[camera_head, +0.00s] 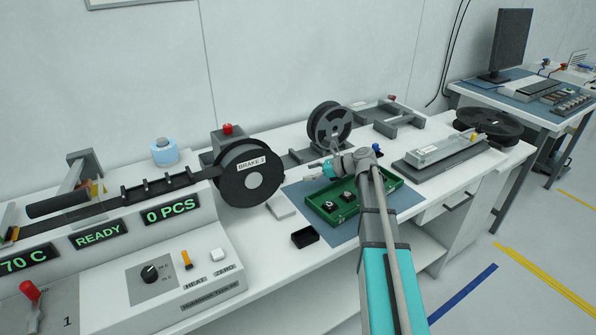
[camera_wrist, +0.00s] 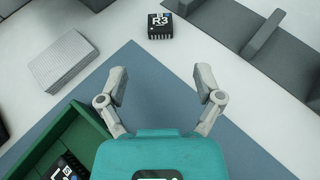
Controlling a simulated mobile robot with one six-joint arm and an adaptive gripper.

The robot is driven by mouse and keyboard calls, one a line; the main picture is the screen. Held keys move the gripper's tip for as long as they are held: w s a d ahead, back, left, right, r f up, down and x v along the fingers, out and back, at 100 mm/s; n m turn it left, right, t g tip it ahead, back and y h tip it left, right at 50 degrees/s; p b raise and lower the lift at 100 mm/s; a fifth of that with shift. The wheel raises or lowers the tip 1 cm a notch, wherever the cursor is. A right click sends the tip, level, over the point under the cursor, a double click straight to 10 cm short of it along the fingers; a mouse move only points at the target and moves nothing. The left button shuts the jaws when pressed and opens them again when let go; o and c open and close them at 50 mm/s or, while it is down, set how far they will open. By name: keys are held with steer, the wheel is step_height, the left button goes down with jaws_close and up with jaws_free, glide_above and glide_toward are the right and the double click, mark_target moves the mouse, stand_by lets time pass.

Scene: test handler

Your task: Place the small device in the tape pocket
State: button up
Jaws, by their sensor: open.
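A small black device marked R3 (camera_wrist: 160,27) lies on the white bench top in the wrist view, ahead of my gripper, with pins along its near side. My gripper (camera_wrist: 161,78) is open and empty, its fingers spread and short of the device. In the head view my gripper (camera_head: 318,168) is above the back left of the green tray (camera_head: 340,219). Small black devices (camera_head: 348,196) sit in that tray; one (camera_wrist: 65,168) shows in the wrist view's lower left corner. A grey track (camera_wrist: 255,35) runs at upper right; I cannot make out a tape pocket in it.
A light grey ribbed block (camera_wrist: 63,61) lies left of the device. A small black open box (camera_head: 304,238) stands in front of the blue mat (camera_head: 343,238). The labelled reel (camera_head: 251,173) stands left of my gripper, and another dark reel (camera_head: 330,124) stands behind it.

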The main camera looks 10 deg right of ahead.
steer(key=shift+p+v, duration=0.5)
steer(key=shift+v, duration=1.4)
